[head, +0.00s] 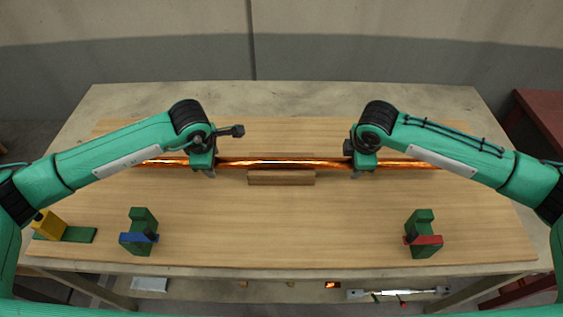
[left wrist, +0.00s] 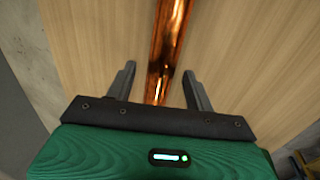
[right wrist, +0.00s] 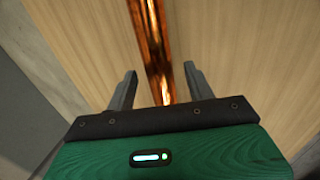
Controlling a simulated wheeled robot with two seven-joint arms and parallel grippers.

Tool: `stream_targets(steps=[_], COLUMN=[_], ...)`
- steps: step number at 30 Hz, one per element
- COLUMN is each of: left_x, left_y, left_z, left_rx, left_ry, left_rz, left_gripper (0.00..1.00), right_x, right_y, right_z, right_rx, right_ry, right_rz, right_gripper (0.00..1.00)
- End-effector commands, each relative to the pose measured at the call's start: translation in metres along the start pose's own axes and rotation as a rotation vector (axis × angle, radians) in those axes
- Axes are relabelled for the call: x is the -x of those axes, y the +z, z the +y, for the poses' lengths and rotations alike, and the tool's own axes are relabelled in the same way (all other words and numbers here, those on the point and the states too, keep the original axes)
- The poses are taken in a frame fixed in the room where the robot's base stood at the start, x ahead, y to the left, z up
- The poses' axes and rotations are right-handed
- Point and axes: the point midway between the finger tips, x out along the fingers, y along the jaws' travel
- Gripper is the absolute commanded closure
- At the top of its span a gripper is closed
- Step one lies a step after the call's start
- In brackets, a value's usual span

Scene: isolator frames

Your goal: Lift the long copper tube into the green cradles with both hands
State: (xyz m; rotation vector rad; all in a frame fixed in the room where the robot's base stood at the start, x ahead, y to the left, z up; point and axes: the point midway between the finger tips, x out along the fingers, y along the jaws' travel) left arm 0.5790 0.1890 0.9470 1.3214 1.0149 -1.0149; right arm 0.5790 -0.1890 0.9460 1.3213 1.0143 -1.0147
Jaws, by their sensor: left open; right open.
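The long copper tube (head: 282,162) lies left to right across the far half of the table, behind a wooden block. My left gripper (left wrist: 157,85) is open, with one finger on each side of the tube (left wrist: 167,45) and apart from it. My right gripper (right wrist: 157,85) is open in the same way, with the tube (right wrist: 155,45) between its fingers. In the head view the arms hide parts of the tube. Two green cradles stand nearer the front: the left cradle (head: 141,222) with a blue bar, the right cradle (head: 421,222) with a red bar.
The wooden block (head: 281,178) sits at the table's middle. A yellow block on a green base (head: 70,234) stands at the front left. The wooden tabletop (head: 280,220) between the cradles is clear. Tools (head: 395,293) lie on a shelf below the front edge.

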Motion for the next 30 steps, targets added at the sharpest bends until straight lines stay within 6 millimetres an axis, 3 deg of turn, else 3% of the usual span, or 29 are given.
stream_targets(steps=[3,11,30], left_x=[0.0001,0.0003,0.0005], left_y=[0.0001,0.0001,0.0002], left_z=[-0.0001,-0.0001,-0.0001], left_rx=[0.0,0.0,0.0], left_ry=[0.0,0.0,0.0], left_rz=[0.0,0.0,0.0], left_gripper=[0.48,0.99,1.0], right_x=[0.0,0.0002,0.0003], right_y=[0.0,0.0,0.0001], right_z=[-0.0001,-0.0001,0.0001], right_rx=[0.0,-0.001,-0.001], right_ry=[0.0,0.0,0.0], right_rz=[0.0,0.0,0.0], right_gripper=[0.48,0.99,1.0])
